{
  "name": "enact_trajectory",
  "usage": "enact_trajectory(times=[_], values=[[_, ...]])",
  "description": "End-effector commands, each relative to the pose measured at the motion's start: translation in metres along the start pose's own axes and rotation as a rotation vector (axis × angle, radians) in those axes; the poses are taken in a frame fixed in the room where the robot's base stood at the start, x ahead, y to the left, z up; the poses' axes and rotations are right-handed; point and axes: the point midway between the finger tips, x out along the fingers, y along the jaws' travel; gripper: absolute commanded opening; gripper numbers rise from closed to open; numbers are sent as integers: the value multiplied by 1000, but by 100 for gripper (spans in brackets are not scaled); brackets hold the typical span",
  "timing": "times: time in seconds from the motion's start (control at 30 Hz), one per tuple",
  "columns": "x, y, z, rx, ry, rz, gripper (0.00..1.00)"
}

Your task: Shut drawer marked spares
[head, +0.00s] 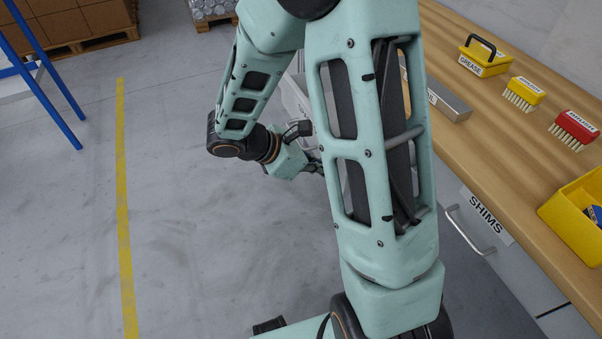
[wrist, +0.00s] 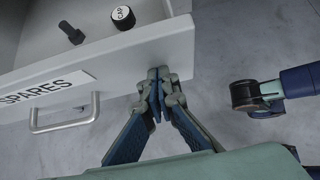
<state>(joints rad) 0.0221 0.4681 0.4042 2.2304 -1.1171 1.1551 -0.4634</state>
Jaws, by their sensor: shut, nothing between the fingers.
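The drawer marked SPARES (wrist: 120,56) stands open in the wrist view, its front panel running across the upper left. Its label (wrist: 45,87) and bar handle (wrist: 66,122) are on that front. A dark bolt (wrist: 72,33) and a round piece marked CAP (wrist: 123,17) lie inside. My gripper (wrist: 157,76) is shut and empty, its fingertips at the right end of the drawer front, right of the handle. I cannot tell whether they touch it. In the head view my arm hides most of that drawer.
A wooden bench (head: 480,140) runs along the right, with a GREASE carrier (head: 484,58), a yellow brush (head: 524,93), a red brush (head: 574,129) and a yellow bin (head: 575,212) on top. Below it, a drawer marked SHIMS (head: 478,217) looks closed.

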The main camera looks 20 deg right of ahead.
Motion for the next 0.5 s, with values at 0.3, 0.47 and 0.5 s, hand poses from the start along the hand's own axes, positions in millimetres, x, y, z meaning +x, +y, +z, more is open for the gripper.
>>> enact_trajectory(times=[0.3,0.47,0.5], values=[[68,-2,63,6,-2,-6,0],[99,-2,92,4,-3,-5,0],[106,-2,99,4,-2,-4,0]])
